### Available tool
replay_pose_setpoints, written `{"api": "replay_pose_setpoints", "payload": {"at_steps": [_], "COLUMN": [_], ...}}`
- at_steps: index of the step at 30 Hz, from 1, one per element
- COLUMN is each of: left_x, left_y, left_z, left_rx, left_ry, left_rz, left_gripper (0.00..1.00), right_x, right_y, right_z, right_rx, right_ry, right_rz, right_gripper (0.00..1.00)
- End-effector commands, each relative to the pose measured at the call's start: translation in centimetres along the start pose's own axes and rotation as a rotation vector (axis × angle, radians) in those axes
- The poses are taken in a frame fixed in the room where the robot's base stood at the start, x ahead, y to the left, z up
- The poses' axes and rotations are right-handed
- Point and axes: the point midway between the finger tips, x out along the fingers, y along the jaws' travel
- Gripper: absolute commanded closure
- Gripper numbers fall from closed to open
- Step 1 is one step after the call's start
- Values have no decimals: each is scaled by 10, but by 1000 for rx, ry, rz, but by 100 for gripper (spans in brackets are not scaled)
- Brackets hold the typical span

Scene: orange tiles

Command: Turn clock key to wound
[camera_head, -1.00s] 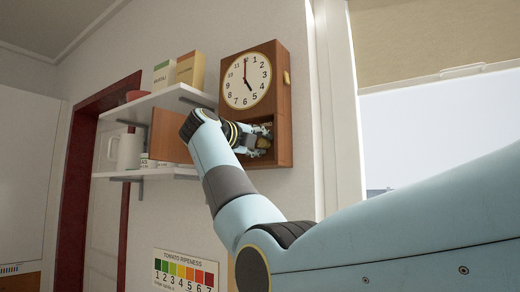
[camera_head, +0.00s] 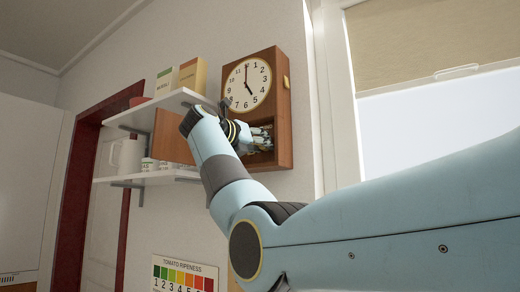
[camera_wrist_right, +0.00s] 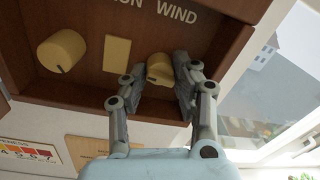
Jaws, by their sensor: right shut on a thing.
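The wooden wall clock (camera_head: 283,110) hangs on the wall, its white face (camera_head: 248,83) above an open lower compartment. In the right wrist view the clock key, a tan knob (camera_wrist_right: 159,67), sits inside the compartment (camera_wrist_right: 228,50) by the word WIND. My right gripper (camera_wrist_right: 158,82) has its fingers on both sides of this knob and is shut on it. In the head view my right gripper (camera_head: 262,139) reaches into the compartment, and the fingers largely hide the knob. My left gripper is in neither view.
A second tan knob (camera_wrist_right: 62,51) with a dark mark and a tan plate (camera_wrist_right: 117,54) are left of the key. The open wooden door (camera_head: 172,137) stands left of the compartment. Shelves (camera_head: 160,110) with boxes and a jug are farther left; a window (camera_head: 430,120) is right.

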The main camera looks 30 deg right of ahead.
Motion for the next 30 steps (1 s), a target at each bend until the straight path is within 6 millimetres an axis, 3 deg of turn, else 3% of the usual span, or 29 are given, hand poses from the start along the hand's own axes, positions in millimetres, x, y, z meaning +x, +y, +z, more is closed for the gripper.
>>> {"api": "replay_pose_setpoints", "payload": {"at_steps": [15, 30], "left_x": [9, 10], "left_y": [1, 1], "left_z": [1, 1], "left_rx": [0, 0], "left_ry": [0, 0], "left_rz": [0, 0], "left_gripper": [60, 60], "right_x": [0, 0], "right_y": [3, 3], "right_z": [-3, -3], "right_rx": [305, 351], "right_ry": [21, 24], "right_rz": [0, 0], "right_gripper": [100, 100]}}
